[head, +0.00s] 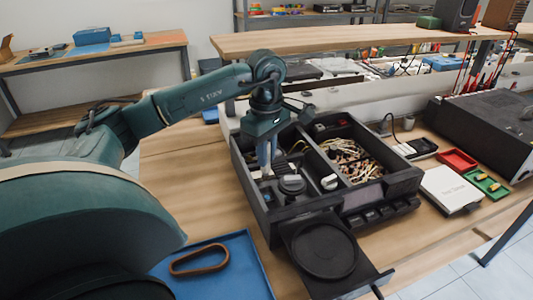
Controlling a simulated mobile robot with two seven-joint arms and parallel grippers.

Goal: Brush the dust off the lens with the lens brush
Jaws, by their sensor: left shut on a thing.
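The opened black hi-fi unit (402,184) stands on the wooden bench with its disc tray (324,250) slid out at the front. Its left compartment holds a dark round part (292,185). The lens is too small to make out there. My left gripper (266,160) points down into this left compartment, just left of the round part. It is shut on a slim thing, taken as the lens brush, mostly hidden by the fingers. I cannot tell whether its tip touches the lens. My right gripper is not in view.
The right compartment holds loose wires (350,160). A blue mat (232,262) with a brown belt (199,260) lies at front left. A white box (449,188), a red tray (458,159) and a green tray (487,184) stand at right, near a black unit (485,128).

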